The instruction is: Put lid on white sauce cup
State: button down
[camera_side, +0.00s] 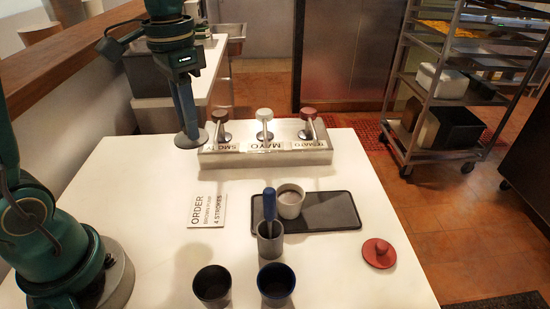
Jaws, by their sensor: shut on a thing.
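The white sauce cup (290,205) stands upright on the left part of a dark tray (335,212), with its top uncovered. My gripper (187,125) is at the upper left, left of the pump dispenser. It is shut on a grey disc that looks like a lid (185,141), held by its top, with the fingers pointing down. The disc is away from the cup, up and to the left of it in the picture. How high it hangs over the table is hard to tell. A red lid with a knob (378,252) lies on the table at the right.
A metal dispenser (265,156) with three pumps stands at the back. A grey holder (270,246) with a blue-handled tool stands in front of the white cup. Two dark cups (213,284) (276,281) stand at the front. An order card (207,211) lies left. The left-middle table is mostly clear.

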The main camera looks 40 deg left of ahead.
jog(key=w+d+m, duration=0.2)
jog(key=w+d, duration=0.5)
jog(key=w, duration=0.1)
jog(key=shift+w+d+f+m, duration=0.15)
jog(key=shift+d+f+m, duration=0.25)
jog(key=shift+d+f, duration=1.05)
jog(key=shift+w+d+f+m, duration=0.2)
jog(key=shift+d+f+m, duration=0.2)
jog(key=shift+d+f, duration=1.05)
jog(key=shift+w+d+f+m, duration=0.15)
jog(key=shift+d+f+m, duration=0.5)
jog(key=shift+f, duration=1.3)
jog(key=shift+d+n, duration=0.2)
jog(key=shift+n, duration=0.05)
jog(key=c, duration=0.7)
grip_release()
jog(key=shift+o, duration=0.2)
jog(key=shift+r, duration=0.1)
jog(key=shift+r, duration=2.5)
